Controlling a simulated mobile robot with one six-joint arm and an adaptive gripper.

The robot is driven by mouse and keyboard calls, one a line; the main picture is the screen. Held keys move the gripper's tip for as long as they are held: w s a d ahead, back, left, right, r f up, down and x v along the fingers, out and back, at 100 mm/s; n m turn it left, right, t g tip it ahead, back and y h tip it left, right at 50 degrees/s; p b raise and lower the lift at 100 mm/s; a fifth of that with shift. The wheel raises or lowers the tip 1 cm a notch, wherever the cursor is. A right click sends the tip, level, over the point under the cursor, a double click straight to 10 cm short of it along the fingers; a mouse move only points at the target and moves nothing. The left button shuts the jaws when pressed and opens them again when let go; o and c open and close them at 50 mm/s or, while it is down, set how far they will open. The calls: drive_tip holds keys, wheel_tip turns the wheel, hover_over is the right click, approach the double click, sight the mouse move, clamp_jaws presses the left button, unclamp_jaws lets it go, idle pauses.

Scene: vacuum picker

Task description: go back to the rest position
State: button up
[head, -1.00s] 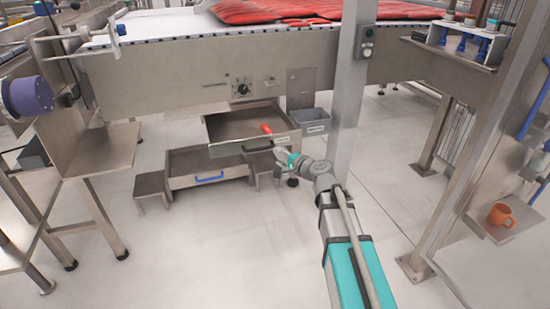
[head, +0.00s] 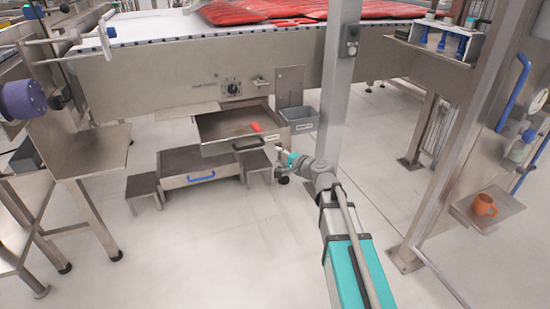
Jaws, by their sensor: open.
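My gripper (head: 283,152) is at the end of my arm, by the right end of the open upper drawer (head: 222,124). It is open and looks empty, with its fingers small and hard to make out. It appears apart from the drawer's dark handle (head: 250,143). A small red object (head: 256,127) shows inside the drawer, towards its right side, clear of my gripper.
A steel post (head: 333,100) stands just behind my arm. A lower unit with a blue handle (head: 201,176) and small steps (head: 144,187) sit below the drawer. A grey bin (head: 302,119) hangs to its right. An orange mug (head: 484,205) stands on a shelf at right.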

drive_tip(key=shift+a, duration=0.15)
drive_tip(key=shift+s, duration=0.1)
drive_tip(key=s+d+f+n+g+h+p, duration=0.2)
drive_tip(key=s+n+g+p, duration=0.15)
drive_tip(key=s, duration=0.35)
drive_tip(key=s+d+f+n+g+h+p, duration=0.2)
drive_tip(key=s+f+n+g+p, duration=0.15)
drive_tip(key=s+n, duration=0.2)
drive_tip(key=s+d+r+n+g+h+p, duration=0.2)
drive_tip(key=s+d+g+h+p, duration=0.3)
drive_tip(key=s+d, duration=0.55)
wheel_tip(320, 180, up, 37)
drive_tip(key=a+h+p, duration=0.1)
drive_tip(key=p, duration=3.5)
drive_tip(key=shift+s+a+p, duration=0.15)
drive_tip(key=shift+s+p, duration=0.2)
drive_tip(key=shift+s, duration=0.1)
